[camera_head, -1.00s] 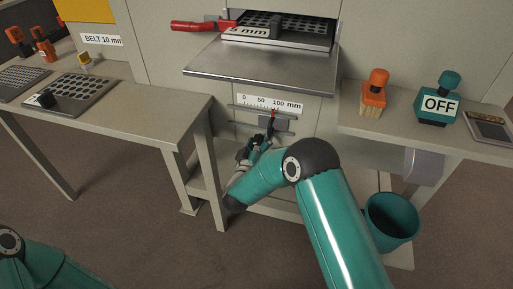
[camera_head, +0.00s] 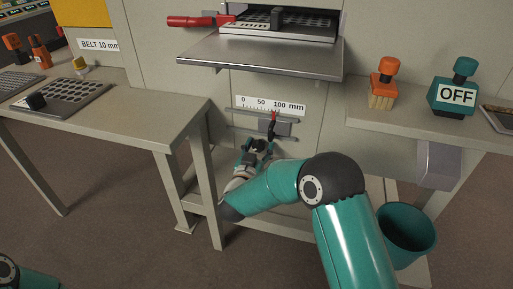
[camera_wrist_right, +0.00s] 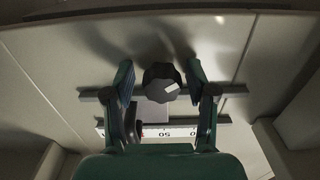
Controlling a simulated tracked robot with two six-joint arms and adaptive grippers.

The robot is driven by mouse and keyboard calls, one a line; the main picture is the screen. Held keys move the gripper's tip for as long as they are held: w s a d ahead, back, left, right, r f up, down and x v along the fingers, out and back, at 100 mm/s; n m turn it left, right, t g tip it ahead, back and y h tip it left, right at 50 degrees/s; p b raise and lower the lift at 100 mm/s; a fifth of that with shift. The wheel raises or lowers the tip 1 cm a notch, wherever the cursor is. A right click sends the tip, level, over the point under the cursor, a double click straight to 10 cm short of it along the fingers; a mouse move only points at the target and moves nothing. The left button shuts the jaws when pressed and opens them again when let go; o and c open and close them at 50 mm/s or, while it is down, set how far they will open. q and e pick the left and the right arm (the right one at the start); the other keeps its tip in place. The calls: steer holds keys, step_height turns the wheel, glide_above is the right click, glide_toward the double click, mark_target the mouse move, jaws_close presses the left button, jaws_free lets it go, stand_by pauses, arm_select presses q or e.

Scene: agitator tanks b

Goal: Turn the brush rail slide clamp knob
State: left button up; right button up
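The slide clamp knob (camera_wrist_right: 161,83) is black and lobed, with a pale mark on its face. In the right wrist view it sits between the spread fingers of my right gripper (camera_wrist_right: 162,78), with a gap on each side. In the head view, the knob (camera_head: 271,128) is on a grey slide block on the rail (camera_head: 240,128) below the scale. My right gripper (camera_head: 258,147) is just below and left of it, open and empty. A red pointer (camera_head: 274,115) is above the knob. My left gripper is out of view.
The scale (camera_head: 270,105) runs above the rail. A metal shelf (camera_head: 265,60) juts out above it. A teal bin (camera_head: 407,230) stands below.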

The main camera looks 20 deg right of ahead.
mark_target(258, 149)
steer(key=shift+d, duration=0.1)
jaws_close()
steer(key=shift+n+p, duration=0.3)
steer(key=shift+p, duration=0.15)
steer(key=o, duration=0.6)
jaws_free()
steer(key=shift+b+v, duration=0.4)
steer(key=shift+v, duration=2.65)
